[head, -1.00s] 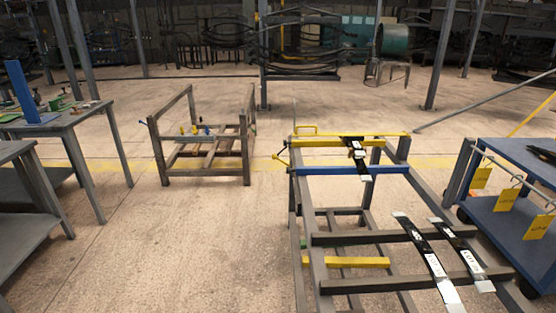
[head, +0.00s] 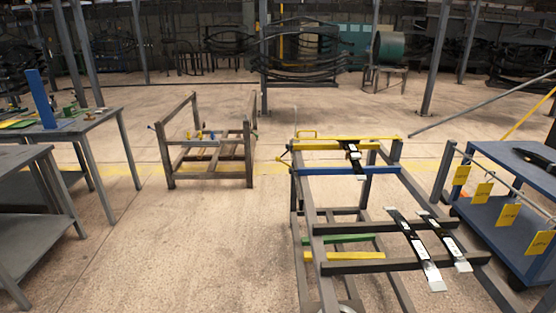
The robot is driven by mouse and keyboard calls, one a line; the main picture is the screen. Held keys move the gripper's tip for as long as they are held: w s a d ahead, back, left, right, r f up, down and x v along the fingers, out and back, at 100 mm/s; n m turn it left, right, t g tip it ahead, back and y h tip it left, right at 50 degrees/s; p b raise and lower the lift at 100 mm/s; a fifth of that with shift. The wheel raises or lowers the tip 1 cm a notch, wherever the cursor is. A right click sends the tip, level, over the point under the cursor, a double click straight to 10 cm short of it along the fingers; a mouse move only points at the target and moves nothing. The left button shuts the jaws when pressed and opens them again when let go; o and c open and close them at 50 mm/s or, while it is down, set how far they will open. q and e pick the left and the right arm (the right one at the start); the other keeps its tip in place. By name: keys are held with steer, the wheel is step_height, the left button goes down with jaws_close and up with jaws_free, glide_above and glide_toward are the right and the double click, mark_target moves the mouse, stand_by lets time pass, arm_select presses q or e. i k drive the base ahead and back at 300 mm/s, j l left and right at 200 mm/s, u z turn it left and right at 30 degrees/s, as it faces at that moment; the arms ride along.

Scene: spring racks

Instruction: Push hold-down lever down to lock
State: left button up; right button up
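A grey spring rack (head: 318,262) stands at centre right. Across its far end run a yellow bar (head: 340,147) and, just nearer, a blue bar (head: 320,171). A small yellow handle (head: 306,134) rises at the bar's left end, and a yellow-tipped piece (head: 283,159) sticks out on the left side. I cannot tell which of these is the hold-down lever, or whether it is up or down. A short dark strip with pale labels (head: 353,156) lies across the yellow and blue bars. Neither of my grippers is in view.
Two dark leaf springs (head: 415,248) (head: 444,241) with pale ends lie on the rack's nearer crossbars. A blue cart (head: 490,208) with yellow tags stands close on the right. Grey tables (head: 88,123) (head: 30,208) stand at left, a smaller rack (head: 169,160) behind. Floor between is clear.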

mark_target(277, 158)
steer(key=j, duration=0.45)
steer(key=i+j, duration=0.15)
steer(key=j, duration=0.3)
steer(key=i+j, duration=0.65)
steer(key=j, duration=0.15)
steer(key=i+j, duration=0.1)
steer(key=i, duration=1)
steer(key=i+z, duration=0.15)
steer(key=i, duration=0.95)
